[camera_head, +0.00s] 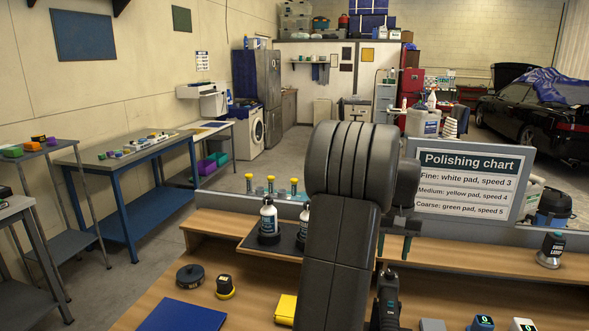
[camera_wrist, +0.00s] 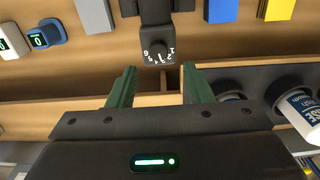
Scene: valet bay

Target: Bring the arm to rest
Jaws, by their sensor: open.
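My arm rises through the middle of the camera_head view, bent at a thick ribbed joint. My gripper shows in the wrist view (camera_wrist: 158,88) with its two green fingers apart and nothing between them. A black tool with a numbered dial (camera_wrist: 157,50) lies just beyond the fingertips in that view, apart from them. A dark tool (camera_head: 388,299) also shows on the bench right of my arm in the camera_head view, below the gripper end.
White bottles (camera_head: 268,217) stand on a dark shelf left of my arm. The polishing chart (camera_head: 468,182) stands behind, right of the arm.

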